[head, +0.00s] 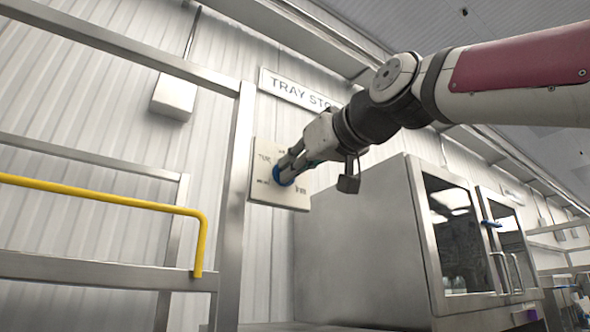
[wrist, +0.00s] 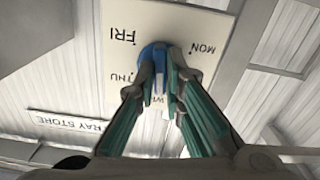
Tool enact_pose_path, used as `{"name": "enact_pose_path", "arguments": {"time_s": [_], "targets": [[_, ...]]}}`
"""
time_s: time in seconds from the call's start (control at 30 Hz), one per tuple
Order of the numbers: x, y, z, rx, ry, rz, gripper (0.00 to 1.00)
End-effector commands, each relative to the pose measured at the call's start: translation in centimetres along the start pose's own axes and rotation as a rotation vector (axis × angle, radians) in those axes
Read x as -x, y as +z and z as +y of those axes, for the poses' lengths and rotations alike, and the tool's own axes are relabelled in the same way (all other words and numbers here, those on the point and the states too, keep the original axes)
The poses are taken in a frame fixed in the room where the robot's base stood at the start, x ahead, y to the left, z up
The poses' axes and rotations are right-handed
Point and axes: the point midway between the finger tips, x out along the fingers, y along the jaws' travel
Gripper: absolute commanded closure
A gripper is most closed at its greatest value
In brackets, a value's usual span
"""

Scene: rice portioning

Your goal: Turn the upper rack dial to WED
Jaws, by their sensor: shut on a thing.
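The upper rack dial (head: 275,177) is blue and sits on a pale square panel (head: 262,192) fixed to the rack post. My gripper (head: 287,169) reaches the panel from the right and is shut on the dial. In the wrist view the dial (wrist: 149,52) shows behind my gripper's fingertips (wrist: 160,82). The panel (wrist: 180,18) carries FRI and THU on the left and MON on the right. Part of a WED label shows between the fingers, below the dial. The fingers hide much of the dial, and I cannot tell which day it points to.
A TRAY STORE sign (head: 290,88) hangs above the panel. A steel cabinet (head: 350,245) with glass doors stands to the right, below my arm. A yellow rail (head: 100,193) runs along the rack at the left. A steel post (head: 236,200) stands beside the panel.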

Motion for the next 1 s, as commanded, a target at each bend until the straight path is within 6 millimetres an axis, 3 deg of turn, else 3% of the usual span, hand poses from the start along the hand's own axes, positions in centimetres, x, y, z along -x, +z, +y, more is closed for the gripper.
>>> {"name": "enact_pose_path", "arguments": {"time_s": [0.3, 0.87, 0.9, 0.97, 1.0], "targets": [[-0.1, 0.32, -0.02, -0.129, 0.0, -0.009, 1.0], [-0.11, 0.36, -0.08, -0.159, -0.002, -0.011, 1.0], [-0.11, 0.36, -0.08, -0.159, -0.002, -0.011, 0.86], [-0.1, 0.33, -0.08, -0.159, -0.002, -0.009, 0.72], [-0.09, 0.29, -0.07, -0.158, -0.001, -0.008, 0.7]]}}
